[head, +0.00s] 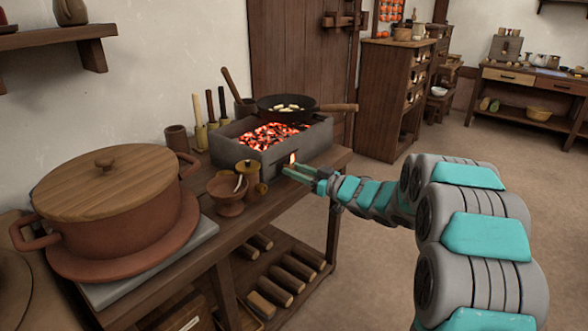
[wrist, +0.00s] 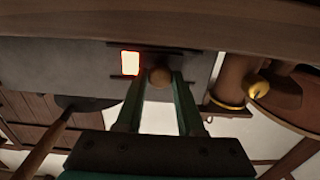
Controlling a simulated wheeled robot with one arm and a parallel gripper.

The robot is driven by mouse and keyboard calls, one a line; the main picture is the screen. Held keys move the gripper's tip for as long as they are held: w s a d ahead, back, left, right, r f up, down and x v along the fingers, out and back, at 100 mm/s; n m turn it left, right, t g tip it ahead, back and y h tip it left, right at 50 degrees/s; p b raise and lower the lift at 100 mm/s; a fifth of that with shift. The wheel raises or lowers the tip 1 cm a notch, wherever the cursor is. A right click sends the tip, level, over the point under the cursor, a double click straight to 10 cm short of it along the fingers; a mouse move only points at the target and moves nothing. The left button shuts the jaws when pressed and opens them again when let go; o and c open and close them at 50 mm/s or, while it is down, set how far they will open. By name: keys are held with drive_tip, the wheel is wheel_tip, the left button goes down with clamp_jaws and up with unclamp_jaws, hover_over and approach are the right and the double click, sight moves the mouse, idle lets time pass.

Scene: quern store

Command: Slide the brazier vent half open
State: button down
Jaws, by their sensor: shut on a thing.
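The brazier (head: 312,143) is a grey box of glowing coals (head: 266,135) on the wooden bench. Its front wall also fills much of the wrist view (wrist: 55,62). A bright vent opening (head: 292,158) glows in that wall; in the wrist view the opening (wrist: 130,63) lies just left of a round wooden knob (wrist: 160,77), between two dark rails. My gripper (head: 302,173) is at the brazier front, its fingertips (wrist: 160,84) shut on the knob. The vent's slide plate blends with the grey wall, and the fingers partly hide the knob.
A black pan (head: 287,105) sits on the brazier, its handle jutting right. A clay cup (head: 228,192) and a yellow-brown jar (head: 249,178) stand close left of my gripper. A big lidded pot (head: 115,215) is farther left. The floor (head: 395,200) at right is open.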

drive_tip(key=shift+w+d, duration=0.3)
drive_tip(key=shift+w, duration=0.1)
drive_tip(key=c, duration=0.6)
unclamp_jaws()
drive_tip(key=shift+o, duration=0.2)
drive_tip(key=shift+s, duration=0.1)
drive_tip(key=v, duration=0.7)
drive_tip(key=shift+s+d+b, duration=0.25)
drive_tip(key=shift+d+b, duration=0.05)
